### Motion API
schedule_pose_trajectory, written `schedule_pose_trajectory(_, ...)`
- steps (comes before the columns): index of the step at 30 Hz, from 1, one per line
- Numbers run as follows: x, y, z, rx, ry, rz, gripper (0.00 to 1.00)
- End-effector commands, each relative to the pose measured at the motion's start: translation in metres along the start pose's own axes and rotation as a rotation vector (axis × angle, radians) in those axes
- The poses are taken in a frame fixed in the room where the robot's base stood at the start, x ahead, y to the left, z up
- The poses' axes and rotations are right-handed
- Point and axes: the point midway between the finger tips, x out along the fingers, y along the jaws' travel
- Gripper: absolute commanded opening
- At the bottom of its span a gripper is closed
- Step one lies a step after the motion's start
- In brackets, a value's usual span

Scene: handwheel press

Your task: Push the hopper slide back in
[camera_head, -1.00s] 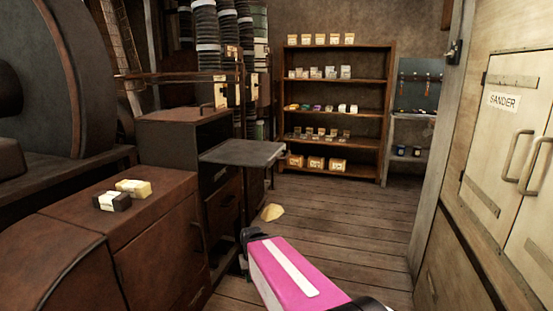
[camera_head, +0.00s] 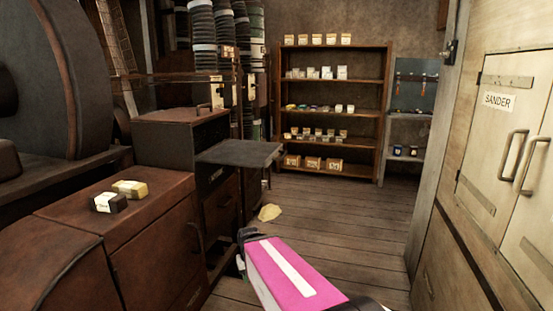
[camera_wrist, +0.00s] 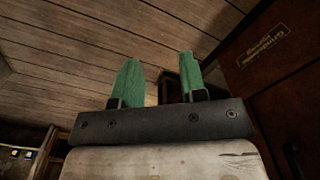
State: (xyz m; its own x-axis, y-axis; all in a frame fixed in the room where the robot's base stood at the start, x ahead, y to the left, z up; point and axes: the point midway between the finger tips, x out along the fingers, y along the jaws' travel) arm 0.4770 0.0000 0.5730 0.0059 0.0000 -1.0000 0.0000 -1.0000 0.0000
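The hopper slide looks to be the flat grey plate (camera_head: 240,153) sticking out to the right from the dark hopper box (camera_head: 180,132) in the head view. The box has a small handle on its lid. My gripper (camera_wrist: 159,80) shows in the wrist view with two green fingers apart and nothing between them. In the head view my pink arm link reaches up from the bottom, below the plate and apart from it in the picture. My fingertips cannot be clearly made out there.
A rusty cabinet (camera_head: 150,235) bearing two small blocks (camera_head: 118,195) stands at left. A yellowish lump (camera_head: 269,212) lies on the plank floor. A shelf rack (camera_head: 333,120) stands at the back, and a pale SANDER cabinet (camera_head: 505,150) at right. The floor between is clear.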

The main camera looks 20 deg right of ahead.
Motion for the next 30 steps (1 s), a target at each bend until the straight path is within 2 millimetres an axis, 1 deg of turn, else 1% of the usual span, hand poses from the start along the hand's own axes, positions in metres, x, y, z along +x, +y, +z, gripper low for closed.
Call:
schedule_pose_trajectory(15, 0.0, 0.0, 0.0, 0.001, 0.0, 0.0, 0.39)
schedule_pose_trajectory(18, -0.003, 0.002, -0.005, 0.018, 0.002, -0.018, 0.39)
schedule_pose_trajectory(20, -0.007, 0.006, -0.012, 0.045, 0.005, -0.047, 0.39)
schedule_pose_trajectory(23, -0.021, 0.017, -0.033, 0.12, 0.017, -0.133, 0.39)
schedule_pose_trajectory(26, -0.045, 0.033, -0.058, 0.213, 0.035, -0.254, 0.39)
schedule_pose_trajectory(29, -0.073, 0.053, -0.083, 0.3, 0.06, -0.382, 0.39)
schedule_pose_trajectory(30, -0.086, 0.062, -0.092, 0.332, 0.071, -0.433, 0.39)
